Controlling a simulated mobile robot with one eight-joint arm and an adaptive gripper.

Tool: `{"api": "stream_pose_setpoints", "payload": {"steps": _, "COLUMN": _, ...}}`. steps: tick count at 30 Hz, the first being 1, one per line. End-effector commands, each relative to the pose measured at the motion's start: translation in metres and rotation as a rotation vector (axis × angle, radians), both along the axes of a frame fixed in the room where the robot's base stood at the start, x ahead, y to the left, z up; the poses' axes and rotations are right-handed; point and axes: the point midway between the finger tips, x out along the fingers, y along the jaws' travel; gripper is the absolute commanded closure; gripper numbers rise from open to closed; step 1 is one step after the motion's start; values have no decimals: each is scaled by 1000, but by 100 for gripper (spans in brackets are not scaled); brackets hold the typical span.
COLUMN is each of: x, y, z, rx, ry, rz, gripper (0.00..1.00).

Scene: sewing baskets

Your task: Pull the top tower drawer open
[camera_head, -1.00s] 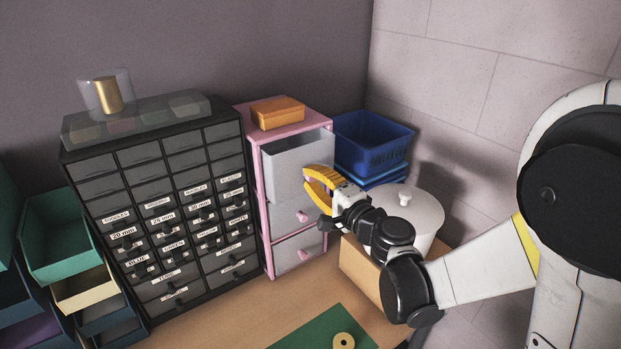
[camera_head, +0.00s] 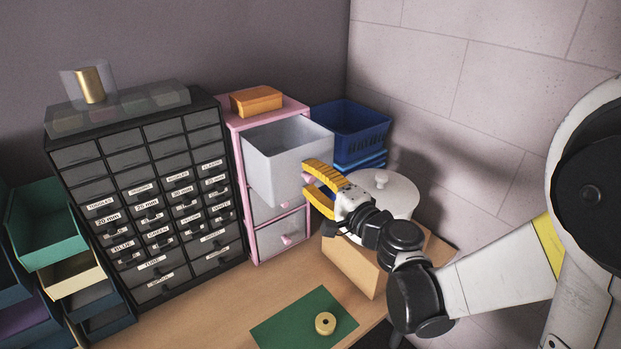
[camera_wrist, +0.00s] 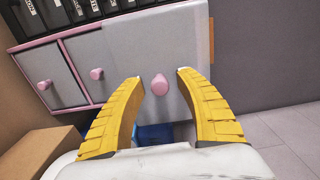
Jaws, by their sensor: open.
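The pink-framed tower (camera_head: 232,165) stands at the middle of the head view. Its top drawer (camera_head: 289,168) is pulled well out, with its empty-looking inside showing from above. The drawer front (camera_wrist: 187,40) and its pink knob (camera_wrist: 160,86) face me in the wrist view. My gripper (camera_head: 306,177) is at this front, coming from the right. Its yellow fingers are open, one on each side of the knob, with a gap to it. Whether the fingertips touch the drawer front I cannot tell. The two lower drawers (camera_head: 283,236) look shut.
An orange box (camera_head: 256,101) sits on the tower. A black cabinet of small drawers (camera_head: 150,200) stands left. Blue baskets (camera_head: 352,127), a white lidded pot (camera_head: 385,194) and a cardboard box (camera_head: 350,265) are at the right. A green mat (camera_head: 290,325) lies in front.

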Motion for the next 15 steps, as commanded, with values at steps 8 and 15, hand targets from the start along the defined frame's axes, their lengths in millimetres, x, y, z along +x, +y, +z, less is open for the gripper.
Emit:
{"api": "stream_pose_setpoints", "payload": {"steps": 8, "x": -25, "y": -18, "z": 0, "rx": 0, "ry": 0, "rz": -3, "gripper": 58}}
{"api": "stream_pose_setpoints", "payload": {"steps": 15, "x": -70, "y": -48, "z": 0, "rx": 0, "ry": 0, "rz": -4, "gripper": 58}}
